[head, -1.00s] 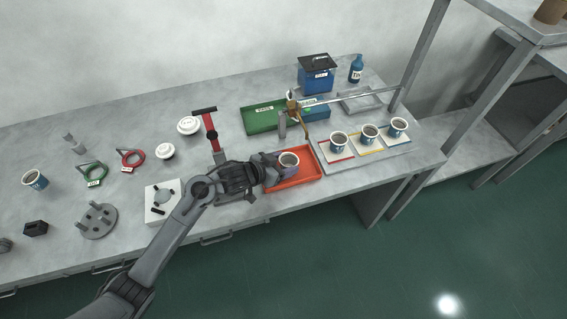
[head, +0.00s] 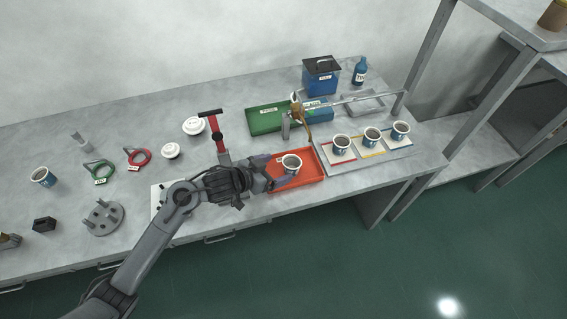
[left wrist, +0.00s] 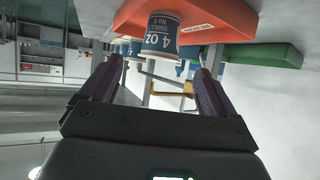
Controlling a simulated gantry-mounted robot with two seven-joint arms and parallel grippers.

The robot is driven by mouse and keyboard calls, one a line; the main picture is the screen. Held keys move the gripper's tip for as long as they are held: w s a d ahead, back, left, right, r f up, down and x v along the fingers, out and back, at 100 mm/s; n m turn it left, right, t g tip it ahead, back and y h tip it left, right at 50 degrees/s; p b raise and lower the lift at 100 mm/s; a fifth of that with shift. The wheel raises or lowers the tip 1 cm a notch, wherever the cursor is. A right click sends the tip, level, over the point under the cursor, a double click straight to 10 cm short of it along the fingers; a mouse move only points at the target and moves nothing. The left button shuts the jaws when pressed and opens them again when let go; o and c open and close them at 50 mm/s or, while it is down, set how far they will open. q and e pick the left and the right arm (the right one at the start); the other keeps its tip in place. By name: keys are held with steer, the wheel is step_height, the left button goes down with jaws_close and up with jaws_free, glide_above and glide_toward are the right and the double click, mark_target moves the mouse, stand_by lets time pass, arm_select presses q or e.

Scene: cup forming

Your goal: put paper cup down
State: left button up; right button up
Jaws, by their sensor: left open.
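The paper cup (head: 291,166), white-rimmed with a blue label, stands upright in the orange-red tray (head: 312,173) at the front of the bench. My left gripper (head: 268,180) is just left of the cup, with its jaws open. In the left wrist view, which is upside down, the cup (left wrist: 161,37) shows its "4 OZ" label beyond and between the spread fingertips (left wrist: 158,72), with a gap to them. The tray (left wrist: 205,22) is around the cup's base. My right gripper is not in view.
Three similar cups (head: 371,137) stand on coloured mats on a grey tray to the right. A green tray (head: 268,119) and a blue bin (head: 321,78) are behind. A red-handled press (head: 216,132) stands close behind my left arm. Rings and lids lie to the left.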

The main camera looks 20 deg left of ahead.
arm_select(q)
steer(key=s+f+n+g+y, duration=0.1)
steer(key=s+f+g+y, duration=0.1)
steer(key=s, duration=1.2)
steer(key=s+f+n+g+y+p, duration=0.1)
steer(key=s+g, duration=0.4)
steer(key=s, duration=1)
steer(key=shift+s+f+n+y, duration=0.15)
steer(key=shift+f+n+y, duration=0.35)
steer(key=shift+f+y, duration=0.45)
steer(key=shift+r, duration=0.1)
step_height(320, 180, up, 35)
steer(key=p, duration=3.5)
